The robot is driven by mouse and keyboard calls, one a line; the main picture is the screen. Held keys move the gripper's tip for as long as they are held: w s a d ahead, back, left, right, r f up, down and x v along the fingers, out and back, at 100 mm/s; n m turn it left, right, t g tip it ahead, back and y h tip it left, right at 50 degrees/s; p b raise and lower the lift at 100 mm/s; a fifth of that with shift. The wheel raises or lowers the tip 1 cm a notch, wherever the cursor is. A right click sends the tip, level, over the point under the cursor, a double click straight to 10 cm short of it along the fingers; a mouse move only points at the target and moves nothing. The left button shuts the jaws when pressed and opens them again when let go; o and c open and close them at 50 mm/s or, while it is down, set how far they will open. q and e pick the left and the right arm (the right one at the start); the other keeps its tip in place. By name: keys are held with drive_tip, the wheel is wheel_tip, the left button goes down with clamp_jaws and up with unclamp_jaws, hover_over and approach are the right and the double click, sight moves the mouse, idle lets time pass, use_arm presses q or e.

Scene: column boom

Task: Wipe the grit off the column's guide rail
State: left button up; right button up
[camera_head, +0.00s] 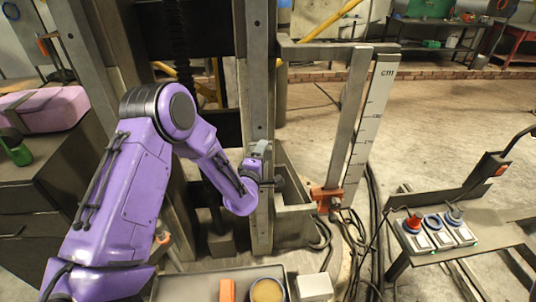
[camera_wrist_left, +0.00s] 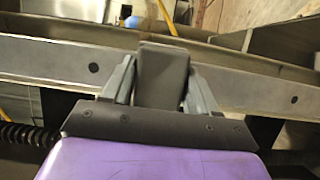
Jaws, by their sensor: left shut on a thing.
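The column's guide rail (camera_head: 258,95) is an upright grey metal bar in the middle of the head view. In the left wrist view the rail (camera_wrist_left: 50,68) runs across the picture, with dark bolt holes along it. My left gripper (camera_head: 264,168) is at the lower part of the rail. It is shut on a dark grey block (camera_wrist_left: 163,75), which sits between both fingers and overlaps the rail in the wrist view. I cannot tell whether the block touches the rail. I cannot make out any grit clearly. My right gripper is not in view.
A tray (camera_head: 188,288) at the bottom holds an orange block (camera_head: 227,290) and a round tin (camera_head: 267,290); a white box (camera_head: 314,287) is beside it. A marked scale post (camera_head: 370,115), cables and a control stand (camera_head: 480,235) are on the right. A pink case (camera_head: 42,108) lies left.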

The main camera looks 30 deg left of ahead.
sight(264, 137)
use_arm(q)
drive_tip(key=shift+s+a+r, duration=0.1)
drive_tip(key=shift+a, duration=0.1)
wheel_tip(264, 137, up, 4)
drive_tip(key=p, duration=0.3)
drive_tip(key=shift+d, duration=0.1)
drive_tip(key=shift+s+d+f, duration=0.2)
drive_tip(key=shift+s+d, duration=0.05)
drive_tip(key=shift+s, duration=0.1)
drive_tip(key=shift+s+d, duration=0.75)
drive_tip(key=shift+s, duration=0.3)
drive_tip(key=shift+s+d, duration=0.75)
drive_tip(key=shift+s, duration=0.25)
